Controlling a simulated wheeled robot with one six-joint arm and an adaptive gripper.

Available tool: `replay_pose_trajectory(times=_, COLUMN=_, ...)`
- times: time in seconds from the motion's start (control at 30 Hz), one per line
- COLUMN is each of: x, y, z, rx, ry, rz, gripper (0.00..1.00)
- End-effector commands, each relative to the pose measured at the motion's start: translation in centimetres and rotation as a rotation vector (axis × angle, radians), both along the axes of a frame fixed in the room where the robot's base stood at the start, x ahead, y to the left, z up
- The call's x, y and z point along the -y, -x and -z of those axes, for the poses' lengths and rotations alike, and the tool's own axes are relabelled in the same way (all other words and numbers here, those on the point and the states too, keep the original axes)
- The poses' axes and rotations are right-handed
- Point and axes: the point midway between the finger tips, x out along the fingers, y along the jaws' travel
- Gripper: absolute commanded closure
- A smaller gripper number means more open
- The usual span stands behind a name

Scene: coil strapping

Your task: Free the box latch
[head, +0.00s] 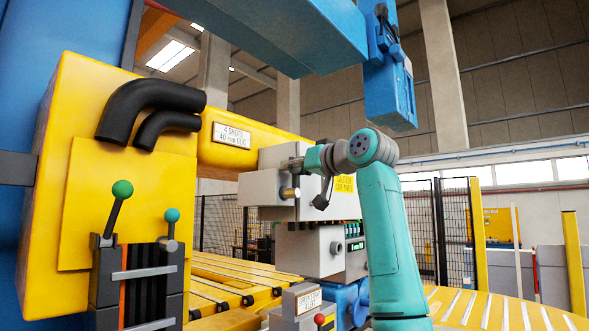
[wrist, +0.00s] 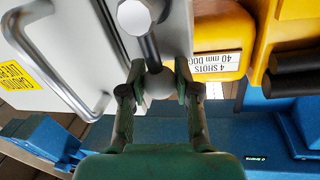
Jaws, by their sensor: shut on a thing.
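The grey box (head: 262,190) hangs beside the yellow arm of the machine in the head view. Its pale face with a bar handle (wrist: 62,72) and a yellow caution label (wrist: 18,75) fills the upper left of the wrist view. The box latch is a short dark lever (wrist: 150,47) running from a round grey pivot (wrist: 134,17) to a grey knob (wrist: 158,84). My gripper (wrist: 158,78) is shut on that knob, one finger on each side. In the head view my gripper (head: 294,164) is small against the box, and the knob is hidden there.
The yellow machine arm (head: 212,150), with a white "4 shots" plate (head: 231,135), is close beside the box. Two levers with green (head: 122,189) and teal (head: 172,215) knobs stand at left. A blue overhead beam (head: 290,35) is above. Yellow slatted tables (head: 500,308) are below.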

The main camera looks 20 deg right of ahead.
Motion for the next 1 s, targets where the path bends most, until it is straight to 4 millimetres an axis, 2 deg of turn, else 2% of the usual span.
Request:
replay_pose_trajectory(times=0.47, x=-0.5, y=0.3, z=0.0, rx=0.053, ry=0.071, rz=-0.001, gripper=1.0)
replay_pose_trajectory(times=1.0, x=-2.7, y=1.9, z=1.0, rx=0.328, ry=0.449, rz=-0.001, gripper=1.0)
